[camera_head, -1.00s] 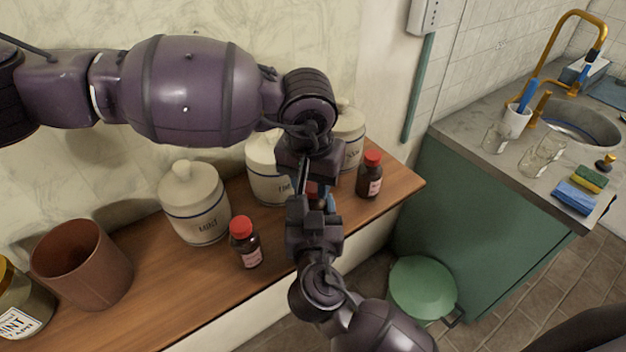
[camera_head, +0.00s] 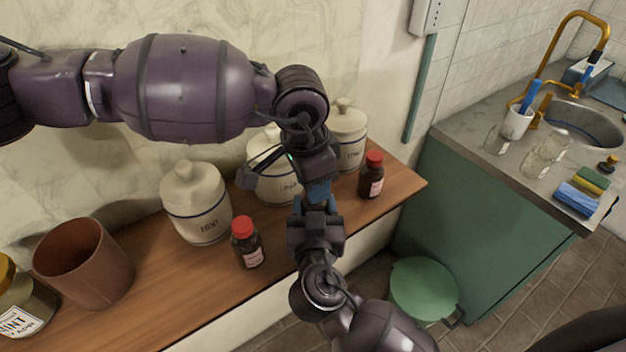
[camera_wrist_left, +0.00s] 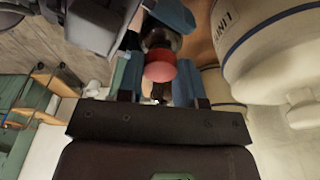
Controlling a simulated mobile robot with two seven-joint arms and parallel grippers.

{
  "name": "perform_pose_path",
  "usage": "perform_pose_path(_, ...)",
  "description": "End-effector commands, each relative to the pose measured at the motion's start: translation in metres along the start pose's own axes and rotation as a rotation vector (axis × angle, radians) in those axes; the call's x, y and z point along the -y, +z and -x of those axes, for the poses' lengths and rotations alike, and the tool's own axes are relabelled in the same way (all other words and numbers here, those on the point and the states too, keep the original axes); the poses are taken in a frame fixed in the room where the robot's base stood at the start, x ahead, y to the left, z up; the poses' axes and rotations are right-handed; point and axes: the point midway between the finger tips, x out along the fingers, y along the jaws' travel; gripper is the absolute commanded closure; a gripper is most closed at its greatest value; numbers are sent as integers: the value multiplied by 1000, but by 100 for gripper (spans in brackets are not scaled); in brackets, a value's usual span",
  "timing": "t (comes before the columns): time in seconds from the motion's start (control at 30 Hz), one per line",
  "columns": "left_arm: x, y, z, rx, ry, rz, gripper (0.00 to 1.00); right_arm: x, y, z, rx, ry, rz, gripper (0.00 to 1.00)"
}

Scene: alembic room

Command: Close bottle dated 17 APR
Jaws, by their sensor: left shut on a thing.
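My left gripper (camera_head: 317,188) comes down over my right gripper (camera_head: 316,208), and the two meet above the shelf's front edge. In the left wrist view a red cap (camera_wrist_left: 160,66) sits between the blue fingers of my left gripper (camera_wrist_left: 157,90), which is shut on it. Just beyond it a dark bottle (camera_wrist_left: 160,38) shows between the blue fingers of my right gripper. That bottle is hidden in the head view and its date cannot be read. Two other dark bottles with red caps stand on the shelf, one left (camera_head: 248,245) and one right (camera_head: 371,177); their dates are too small to read.
White lidded jars (camera_head: 197,203), (camera_head: 274,165) and (camera_head: 347,135) stand along the back of the wooden shelf (camera_head: 182,268). A brown pot (camera_head: 85,263) and a mint jar (camera_head: 22,305) are at left. A green bin (camera_head: 420,290) stands on the floor.

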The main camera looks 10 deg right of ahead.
Motion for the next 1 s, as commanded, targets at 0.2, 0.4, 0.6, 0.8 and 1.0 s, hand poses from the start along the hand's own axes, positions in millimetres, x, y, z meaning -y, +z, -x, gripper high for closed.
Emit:
perform_pose_path(0.2, 0, 0, 0, 0, 0, 1, 41, 0, 1, 0, 1, 1, 1, 100)
perform_pose_path(0.4, 0, 0, 0, 0, 0, 1, 41, 0, 1, 0, 1, 1, 1, 100)
perform_pose_path(0.6, 0, -1, 7, -1, -1, 2, 41, 0, 0, 0, 1, 0, 1, 100)
perform_pose_path(0.8, 0, -4, 29, -1, -2, 2, 41, 0, 0, 0, 1, 0, 1, 100)
perform_pose_path(1.0, 0, -6, 45, 0, -1, 2, 41, 0, 0, 0, 1, 1, 1, 100)
